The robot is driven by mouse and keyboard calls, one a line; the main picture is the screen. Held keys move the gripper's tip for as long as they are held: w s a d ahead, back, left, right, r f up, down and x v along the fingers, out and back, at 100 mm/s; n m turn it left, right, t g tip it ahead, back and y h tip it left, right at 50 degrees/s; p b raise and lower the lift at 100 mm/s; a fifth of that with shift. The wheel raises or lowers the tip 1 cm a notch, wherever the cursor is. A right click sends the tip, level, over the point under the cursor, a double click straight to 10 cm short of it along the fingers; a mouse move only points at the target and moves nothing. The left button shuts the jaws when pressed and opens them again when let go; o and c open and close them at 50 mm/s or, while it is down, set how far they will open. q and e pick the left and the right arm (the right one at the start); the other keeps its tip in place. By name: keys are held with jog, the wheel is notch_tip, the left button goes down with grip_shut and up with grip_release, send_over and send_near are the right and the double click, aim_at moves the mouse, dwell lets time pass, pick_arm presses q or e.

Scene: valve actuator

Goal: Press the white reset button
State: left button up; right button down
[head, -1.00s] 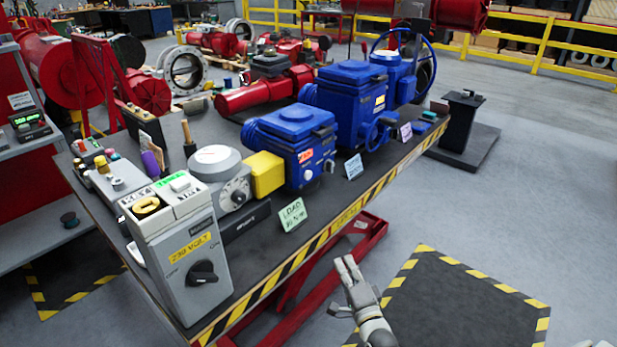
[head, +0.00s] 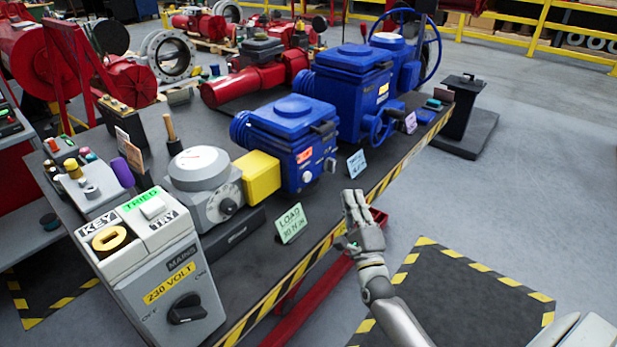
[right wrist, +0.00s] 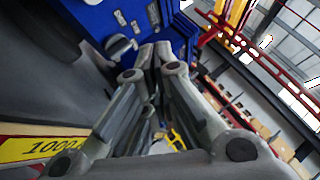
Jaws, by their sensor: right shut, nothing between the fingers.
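No label reading reset can be made out. A white square push-button (head: 153,207) sits on the top of the grey mains box, beside the TRIED and TRY labels. A small round white knob or button (head: 307,177) is on the front of the nearest blue actuator (head: 297,130), below a red label. My right gripper (head: 355,196) is shut and empty, fingers pointing up, just in front of the table edge and apart from both. In the right wrist view its fingers (right wrist: 155,50) are together, with blue housing and a pale knob (right wrist: 120,45) beyond. My left gripper is not in view.
The grey mains box (head: 165,285) with a black rotary switch stands at the near table corner. A gauge unit (head: 205,185), yellow block (head: 257,175) and green LOAD card (head: 290,222) stand nearby. The striped table edge (head: 270,310) lies left of my arm. Open floor is right.

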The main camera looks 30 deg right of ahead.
aim_at(307, 177)
jog(key=w+a, duration=0.1)
jog(key=w, duration=0.1)
jog(key=w+b, duration=0.1)
jog(key=w, duration=0.1)
jog(key=w+a+b, duration=0.1)
jog(key=w, duration=0.1)
jog(key=shift+w+a+f, duration=0.2)
jog(key=shift+w+a, duration=0.15)
jog(key=shift+w+a+r+b, duration=0.1)
jog(key=shift+w+a+b, duration=0.2)
jog(key=shift+w, duration=0.25)
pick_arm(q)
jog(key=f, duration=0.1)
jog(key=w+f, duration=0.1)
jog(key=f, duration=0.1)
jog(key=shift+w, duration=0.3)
pick_arm(e)
jog(key=shift+w, duration=0.2)
pick_arm(q)
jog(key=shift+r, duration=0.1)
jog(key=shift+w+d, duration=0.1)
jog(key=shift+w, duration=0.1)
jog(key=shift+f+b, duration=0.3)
jog(key=shift+b, duration=0.05)
pick_arm(e)
jog(key=shift+w+a, duration=0.2)
jog(key=shift+w, duration=0.2)
